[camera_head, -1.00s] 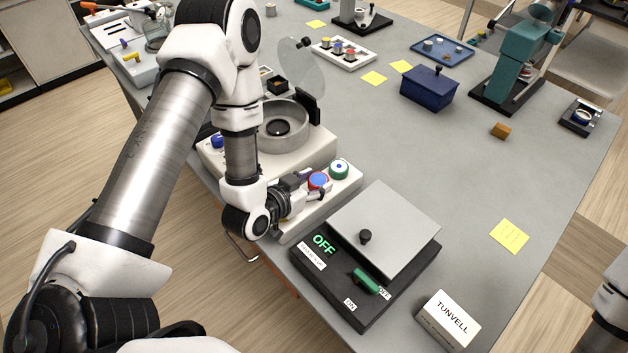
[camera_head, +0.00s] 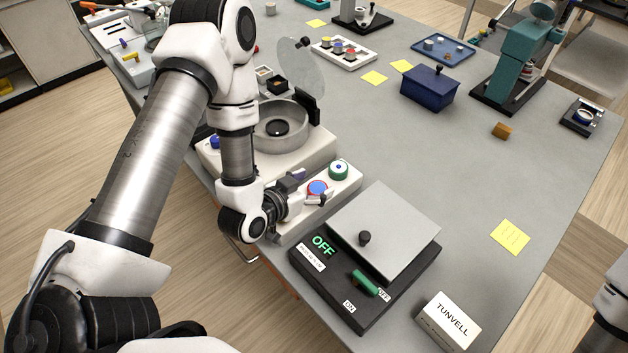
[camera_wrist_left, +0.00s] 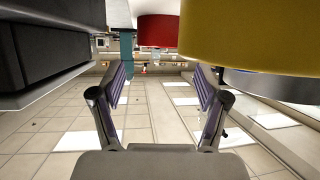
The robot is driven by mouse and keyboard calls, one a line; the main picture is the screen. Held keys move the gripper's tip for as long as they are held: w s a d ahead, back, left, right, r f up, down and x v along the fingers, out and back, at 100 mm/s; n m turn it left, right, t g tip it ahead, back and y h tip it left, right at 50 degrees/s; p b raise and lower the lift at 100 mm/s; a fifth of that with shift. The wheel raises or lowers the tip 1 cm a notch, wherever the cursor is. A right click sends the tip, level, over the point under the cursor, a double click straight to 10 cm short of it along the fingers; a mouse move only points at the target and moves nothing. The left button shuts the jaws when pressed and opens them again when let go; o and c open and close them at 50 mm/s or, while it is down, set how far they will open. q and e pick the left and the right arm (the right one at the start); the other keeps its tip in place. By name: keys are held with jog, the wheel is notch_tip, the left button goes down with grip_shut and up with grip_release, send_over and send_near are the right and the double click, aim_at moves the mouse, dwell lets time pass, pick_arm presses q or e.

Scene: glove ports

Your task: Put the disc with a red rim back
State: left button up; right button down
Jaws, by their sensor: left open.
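The disc with a red rim (camera_head: 317,187) has a blue top and sits on the white holder (camera_head: 345,187). It also shows from the side as a red cylinder (camera_wrist_left: 157,32) in the left wrist view, beyond and between my fingertips. My left gripper (camera_head: 307,188) is open and empty beside it, with one finger to either side. Its two fingers (camera_wrist_left: 159,85) are spread in the wrist view. A disc with a green rim (camera_head: 339,169) sits on the same holder. A yellow cylinder (camera_wrist_left: 250,38) is close to one finger in the wrist view. My right gripper is out of view.
A black device (camera_head: 340,290) reading OFF, with a grey plate (camera_head: 385,230), stands close to the holder. A round grey bowl (camera_head: 282,128) in a white machine stands behind it. A TUNVELL box (camera_head: 448,320) is at the front. The table's right middle is mostly clear.

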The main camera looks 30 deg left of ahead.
pick_arm(q)
jog(key=shift+v, duration=1.15)
jog(key=p+v, duration=0.2)
jog(key=p, duration=0.1)
jog(key=r+p+v, duration=0.1)
jog(key=p+v, duration=0.1)
jog(key=v, duration=0.1)
jog(key=shift+w+p, duration=0.2)
jog(key=shift+p, duration=0.2)
jog(key=p+v, duration=0.1)
jog(key=v, duration=0.1)
jog(key=p+v, duration=0.2)
jog(key=shift+s+f, duration=0.15)
jog(key=shift+f, duration=0.3)
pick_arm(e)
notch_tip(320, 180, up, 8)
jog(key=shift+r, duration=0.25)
